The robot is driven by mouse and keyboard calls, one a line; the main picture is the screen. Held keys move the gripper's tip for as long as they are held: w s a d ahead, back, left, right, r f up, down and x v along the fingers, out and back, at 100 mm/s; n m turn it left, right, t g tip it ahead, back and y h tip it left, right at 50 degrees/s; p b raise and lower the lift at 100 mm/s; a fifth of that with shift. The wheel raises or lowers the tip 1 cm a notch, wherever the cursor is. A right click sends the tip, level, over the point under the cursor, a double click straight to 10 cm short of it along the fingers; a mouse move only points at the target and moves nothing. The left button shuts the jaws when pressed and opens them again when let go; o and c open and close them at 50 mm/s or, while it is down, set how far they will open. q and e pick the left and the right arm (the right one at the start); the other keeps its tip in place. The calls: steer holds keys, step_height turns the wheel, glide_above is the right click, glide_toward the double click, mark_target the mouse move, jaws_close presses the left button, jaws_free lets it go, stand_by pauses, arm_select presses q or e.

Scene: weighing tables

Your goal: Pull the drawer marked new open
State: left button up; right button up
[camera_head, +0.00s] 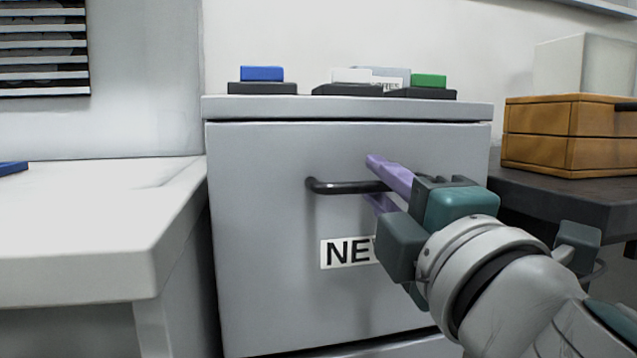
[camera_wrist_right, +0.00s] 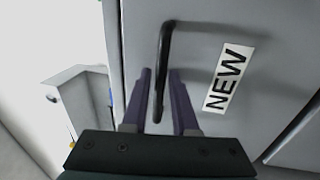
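The drawer (camera_head: 265,250) is the grey front of a cabinet, with a label (camera_head: 345,253) reading NEW, partly hidden by my right gripper in the head view. The drawer looks closed. Its dark bar handle (camera_head: 345,187) runs across the front above the label. My right gripper (camera_head: 374,181) is at the handle's right part, with one purple finger above the bar and one below. In the right wrist view the handle (camera_wrist_right: 163,60) passes between the open fingers (camera_wrist_right: 160,75), with a visible gap on each side. My left gripper is in neither view.
The cabinet top (camera_head: 350,108) carries dark trays with a blue block (camera_head: 262,73), a white block (camera_head: 352,75) and a green block (camera_head: 428,80). A white table (camera_head: 90,230) stands at left. A wooden box (camera_head: 540,150) sits on a dark table at right.

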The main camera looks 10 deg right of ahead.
steer(key=shift+c, duration=0.4)
jaws_close()
stand_by(0.9)
